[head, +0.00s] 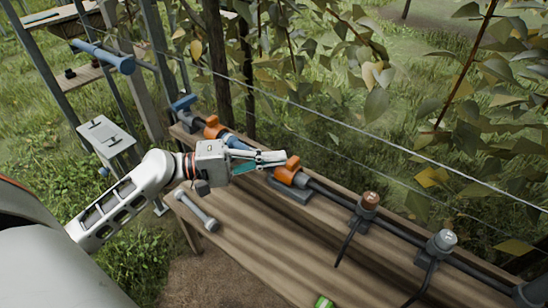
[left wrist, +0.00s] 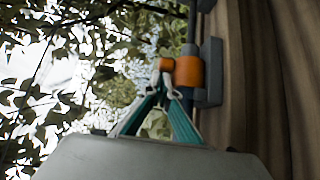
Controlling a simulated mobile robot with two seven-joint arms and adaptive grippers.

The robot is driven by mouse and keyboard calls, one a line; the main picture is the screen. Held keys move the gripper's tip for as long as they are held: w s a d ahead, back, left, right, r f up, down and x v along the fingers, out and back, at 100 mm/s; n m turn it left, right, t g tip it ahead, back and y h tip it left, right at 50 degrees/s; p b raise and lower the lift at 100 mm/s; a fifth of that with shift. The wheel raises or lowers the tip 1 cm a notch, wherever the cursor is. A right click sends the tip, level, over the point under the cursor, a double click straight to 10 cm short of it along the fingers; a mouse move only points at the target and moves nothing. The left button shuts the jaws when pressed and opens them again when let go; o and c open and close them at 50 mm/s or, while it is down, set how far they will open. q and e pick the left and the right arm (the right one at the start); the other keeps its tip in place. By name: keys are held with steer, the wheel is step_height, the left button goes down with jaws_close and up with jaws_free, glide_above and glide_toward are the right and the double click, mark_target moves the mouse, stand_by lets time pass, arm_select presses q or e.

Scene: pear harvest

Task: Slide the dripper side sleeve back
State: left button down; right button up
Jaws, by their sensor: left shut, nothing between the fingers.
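A dark pipe (head: 328,190) runs along the back of the wooden bench, with grey fittings and two orange collars. The orange collar on the dripper side (head: 289,171) sits on a grey block; it also shows in the left wrist view (left wrist: 189,71). The other orange collar (head: 213,129) is farther left, near a blue valve handle (head: 183,103). My left gripper (head: 283,157) is shut and empty, its tips close to the dripper-side collar's orange tab. I cannot tell if they touch it. It also shows in the left wrist view (left wrist: 167,70). My right gripper is not in view.
Two drippers, one brown-capped (head: 369,199) and one grey-capped (head: 443,240), stand farther right on the pipe. A grey tool (head: 197,210) lies on the bench front (head: 265,255). A green object (head: 324,302) is at the bottom edge. Wire and foliage hang behind the pipe.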

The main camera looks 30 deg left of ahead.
mark_target(291, 167)
arm_select(q)
steer(key=d, duration=0.2)
steer(key=d+p, duration=0.1)
steer(key=shift+s+d+r, duration=0.15)
steer(key=shift+d, duration=0.2)
steer(key=shift+s+d, duration=0.1)
steer(key=shift+d, duration=0.2)
steer(key=shift+d+f, duration=0.1)
steer(key=shift+f, duration=0.1)
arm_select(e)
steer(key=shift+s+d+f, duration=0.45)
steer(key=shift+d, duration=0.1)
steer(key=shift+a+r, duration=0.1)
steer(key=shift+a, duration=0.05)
